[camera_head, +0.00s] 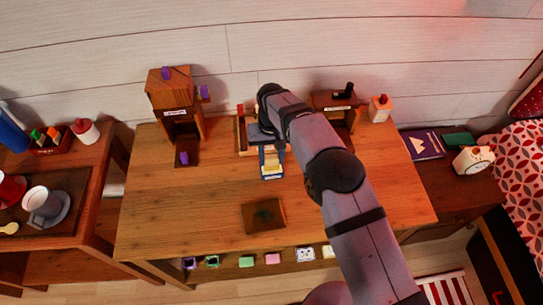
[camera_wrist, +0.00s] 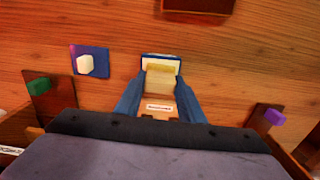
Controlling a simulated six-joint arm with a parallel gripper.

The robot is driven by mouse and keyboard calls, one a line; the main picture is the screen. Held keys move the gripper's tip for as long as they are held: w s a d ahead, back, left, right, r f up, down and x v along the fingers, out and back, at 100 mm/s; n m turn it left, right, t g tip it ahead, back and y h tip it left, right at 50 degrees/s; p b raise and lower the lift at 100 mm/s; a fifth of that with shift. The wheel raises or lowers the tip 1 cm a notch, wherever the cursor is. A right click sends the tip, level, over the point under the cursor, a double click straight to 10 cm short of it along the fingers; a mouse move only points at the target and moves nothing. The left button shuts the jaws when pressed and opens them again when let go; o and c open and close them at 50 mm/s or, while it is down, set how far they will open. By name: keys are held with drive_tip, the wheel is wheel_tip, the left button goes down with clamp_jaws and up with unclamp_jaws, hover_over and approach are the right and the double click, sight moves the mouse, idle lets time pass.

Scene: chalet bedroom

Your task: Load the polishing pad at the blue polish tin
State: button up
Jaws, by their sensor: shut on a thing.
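My gripper (camera_wrist: 160,92) is shut on a cream and tan block, which looks like the polishing pad (camera_wrist: 158,80). It is over the middle of the table; in the head view my gripper (camera_head: 271,165) shows with blue fingers. A white, blue-edged piece (camera_wrist: 161,62) lies right at the block's far end; I cannot tell whether it is the blue polish tin or whether they touch. A blue square with a white knob (camera_wrist: 86,64) lies to the left in the wrist view. My arm covers that area in the head view.
A wooden house with purple pieces (camera_head: 175,95) stands at the back left, another house (camera_head: 335,102) behind my arm. A dark brown board (camera_head: 263,215) lies in front of my gripper. The table's front left is clear.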

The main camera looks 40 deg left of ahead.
sight(271, 157)
drive_tip(key=shift+f, duration=0.45)
idle(1.3)
drive_tip(key=shift+r, duration=0.1)
drive_tip(key=shift+r+p, duration=2)
drive_tip(key=shift+r, duration=1.5)
drive_tip(key=w+d+r+m, duration=0.15)
drive_tip(key=w+d, duration=0.25)
drive_tip(key=d, duration=0.4)
drive_tip(key=w+d+m, duration=0.2)
drive_tip(key=w+d, duration=0.2)
drive_tip(key=d, duration=0.4)
drive_tip(key=w+d+r+m, duration=0.1)
drive_tip(key=w+d, duration=0.4)
drive_tip(key=d, duration=0.4)
drive_tip(key=s+d+m, duration=0.2)
drive_tip(key=s+d, duration=0.1)
drive_tip(key=d, duration=0.9)
drive_tip(key=s+d+r+m, duration=0.1)
drive_tip(key=s+d, duration=0.3)
drive_tip(key=d, duration=0.7)
drive_tip(key=shift+s+d+r+m, duration=0.25)
drive_tip(key=shift+d+m, duration=0.15)
drive_tip(key=shift+m, duration=0.35)
